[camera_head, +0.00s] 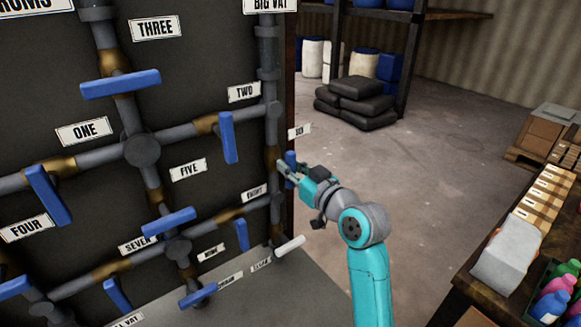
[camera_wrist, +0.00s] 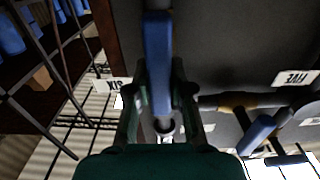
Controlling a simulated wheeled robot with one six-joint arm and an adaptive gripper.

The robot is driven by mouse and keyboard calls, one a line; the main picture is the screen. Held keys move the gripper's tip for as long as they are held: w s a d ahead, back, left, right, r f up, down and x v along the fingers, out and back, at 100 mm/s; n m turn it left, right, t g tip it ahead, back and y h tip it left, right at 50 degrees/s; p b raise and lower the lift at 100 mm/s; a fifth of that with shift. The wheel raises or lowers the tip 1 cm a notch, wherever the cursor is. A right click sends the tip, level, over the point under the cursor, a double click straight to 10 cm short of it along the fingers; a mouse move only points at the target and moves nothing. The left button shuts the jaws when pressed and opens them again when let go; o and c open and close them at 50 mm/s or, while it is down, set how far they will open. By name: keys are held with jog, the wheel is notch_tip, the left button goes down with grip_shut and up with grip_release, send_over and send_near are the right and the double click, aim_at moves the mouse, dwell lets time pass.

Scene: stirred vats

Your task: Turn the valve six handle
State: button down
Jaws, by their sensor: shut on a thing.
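The valve six handle (camera_head: 291,158) is a blue lever on the right-hand vertical pipe, just below the small white SIX label (camera_head: 299,131). In the wrist view the blue handle (camera_wrist: 158,55) runs up and down the picture between the two fingers, with the SIX label (camera_wrist: 113,86) to its left. My gripper (camera_head: 287,170) reaches in from the right and is shut on this handle. In the wrist view my gripper (camera_wrist: 158,92) has one finger on each side of it. The fingers partly hide the handle in the head view.
Other blue handles share the dark panel, including valve two (camera_head: 228,137) above left and valve eight (camera_head: 241,235) below left. A grey ledge (camera_head: 300,290) lies below. A table with boxes and bottles (camera_head: 556,297) stands at right. The floor behind is mostly clear.

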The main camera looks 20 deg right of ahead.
jog(key=shift+m, duration=0.3)
jog(key=m, duration=0.4)
jog(key=shift+d, duration=0.2)
jog(key=m, duration=0.4)
jog(key=shift+w+d+f+m, duration=0.1)
jog(key=shift+d+f+m, duration=0.1)
jog(key=shift+m, duration=0.1)
jog(key=m, duration=0.4)
jog(key=shift+f, duration=0.15)
jog(key=m, duration=0.4)
jog(key=shift+d+f, duration=0.1)
jog(key=shift+f, duration=0.1)
jog(key=shift+m, duration=0.4)
jog(key=c, duration=1)
grip_release()
